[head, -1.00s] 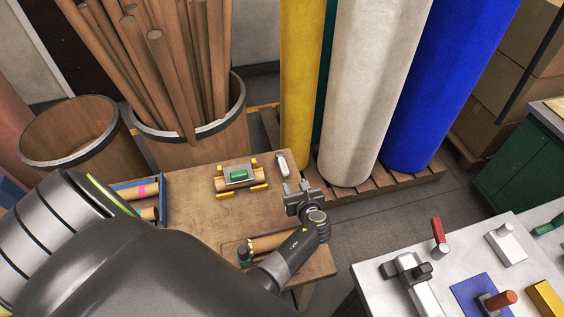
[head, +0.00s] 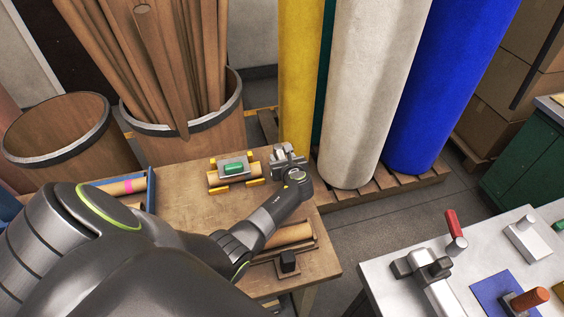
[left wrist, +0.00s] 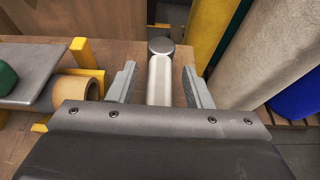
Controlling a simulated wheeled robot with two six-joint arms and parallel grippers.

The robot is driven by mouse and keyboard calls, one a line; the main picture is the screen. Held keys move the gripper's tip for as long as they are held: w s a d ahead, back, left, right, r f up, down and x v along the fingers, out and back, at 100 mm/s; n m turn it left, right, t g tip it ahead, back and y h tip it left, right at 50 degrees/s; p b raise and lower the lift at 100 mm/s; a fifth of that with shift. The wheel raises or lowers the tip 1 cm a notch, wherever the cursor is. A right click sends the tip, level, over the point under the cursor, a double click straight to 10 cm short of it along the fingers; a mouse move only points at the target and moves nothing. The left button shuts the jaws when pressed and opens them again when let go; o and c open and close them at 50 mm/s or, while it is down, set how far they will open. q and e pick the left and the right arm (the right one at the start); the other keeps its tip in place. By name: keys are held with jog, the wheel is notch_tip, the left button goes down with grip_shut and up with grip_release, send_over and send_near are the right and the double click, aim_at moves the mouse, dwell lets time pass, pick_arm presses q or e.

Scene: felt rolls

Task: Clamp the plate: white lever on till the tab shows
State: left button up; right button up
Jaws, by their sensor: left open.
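A grey plate (head: 224,164) with a green handle or block (head: 233,168) on it lies over a brown tube (head: 216,180), with yellow supports at its corners. It also shows at the left of the left wrist view (left wrist: 32,82). The white lever (left wrist: 160,82), a pale bar with a round grey end, stands just right of the plate. My left gripper (head: 284,155) is at the lever, at the table's far right corner. In the left wrist view its fingers (left wrist: 158,84) are open, one on each side of the lever, with gaps visible. No tab can be made out. My right gripper is out of view.
The wooden table (head: 180,215) holds a blue tray (head: 151,188) of tubes at left and a tube (head: 290,234) near the front. Yellow (head: 300,80), white (head: 360,90) and blue (head: 430,90) rolls stand close behind. A grey table (head: 385,285) with a red-handled clamp is at right.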

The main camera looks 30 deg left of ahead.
pick_arm(q)
jog(key=shift+w+a, duration=0.15)
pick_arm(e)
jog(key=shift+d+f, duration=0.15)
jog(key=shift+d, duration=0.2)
pick_arm(q)
jog(key=shift+c, duration=0.4)
grip_shut()
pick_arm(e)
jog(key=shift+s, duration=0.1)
